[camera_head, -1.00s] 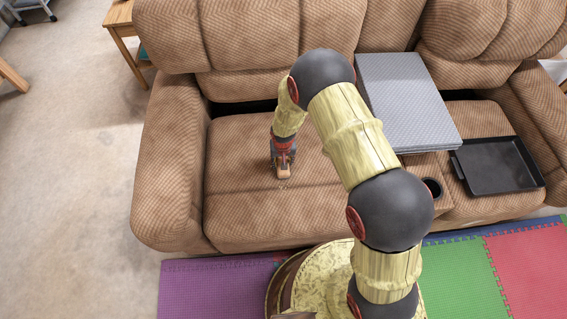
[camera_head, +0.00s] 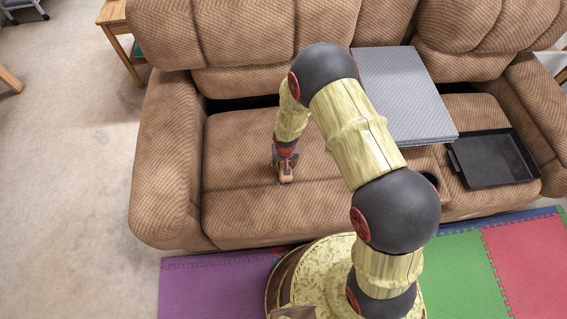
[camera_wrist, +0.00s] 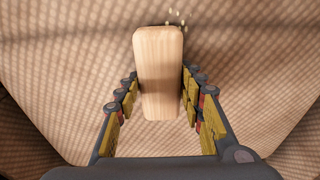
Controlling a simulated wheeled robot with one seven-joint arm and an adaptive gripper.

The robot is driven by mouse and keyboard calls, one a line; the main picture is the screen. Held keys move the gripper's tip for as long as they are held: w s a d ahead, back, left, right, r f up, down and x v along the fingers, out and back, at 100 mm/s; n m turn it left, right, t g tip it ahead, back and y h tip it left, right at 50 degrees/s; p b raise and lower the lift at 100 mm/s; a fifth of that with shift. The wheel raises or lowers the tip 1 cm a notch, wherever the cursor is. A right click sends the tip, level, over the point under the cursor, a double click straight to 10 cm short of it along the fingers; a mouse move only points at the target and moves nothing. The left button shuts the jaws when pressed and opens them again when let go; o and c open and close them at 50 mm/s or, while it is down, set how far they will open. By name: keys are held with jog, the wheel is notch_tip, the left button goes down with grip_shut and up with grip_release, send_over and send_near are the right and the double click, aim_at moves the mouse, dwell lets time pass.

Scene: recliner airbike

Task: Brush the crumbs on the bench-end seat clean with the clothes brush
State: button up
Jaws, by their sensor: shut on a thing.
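The clothes brush (camera_wrist: 158,72) is a pale wooden block in the wrist view, its bristles hidden below. My gripper (camera_wrist: 160,88) is shut on its sides. In the head view, my gripper (camera_head: 285,164) is low over the bench-end seat (camera_head: 237,160), the left cushion of the brown sofa, with the brush at or just above the fabric. I cannot tell whether it touches. A few pale crumbs (camera_wrist: 174,16) lie on the seat just beyond the brush's far end in the wrist view. They are too small to make out in the head view.
A grey checked folded board (camera_head: 402,95) lies right of my arm. A black tray (camera_head: 495,158) rests on the right seat, near a cup holder (camera_head: 429,179). The sofa's left armrest (camera_head: 165,165) bounds the seat. Bare cushion lies left of the brush.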

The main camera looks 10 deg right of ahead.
jog(key=shift+s+d+b, duration=0.2)
jog(key=shift+s+d, duration=0.15)
jog(key=shift+s, duration=0.45)
jog(key=shift+s+d+b, duration=0.15)
jog(key=shift+s+d, duration=0.15)
jog(key=shift+s, duration=0.45)
jog(key=shift+w+a+p, duration=0.2)
jog(key=shift+w, duration=0.25)
jog(key=shift+w+a+p, duration=0.15)
jog(key=shift+w+a, duration=0.05)
jog(key=shift+w, duration=0.25)
jog(key=shift+w+a, duration=0.35)
jog(key=shift+w, duration=0.5)
jog(key=shift+w+a, duration=0.35)
jog(key=shift+w, duration=0.5)
jog(key=shift+w+a, duration=0.35)
jog(key=shift+w, duration=0.5)
jog(key=shift+s+d, duration=0.1)
jog(key=shift+s, duration=0.85)
jog(key=shift+s+d, duration=0.15)
jog(key=shift+s, duration=1.25)
jog(key=shift+s+d+b, duration=0.2)
jog(key=shift+s+b, duration=0.15)
jog(key=shift+s, duration=1.2)
jog(key=shift+w, duration=0.1)
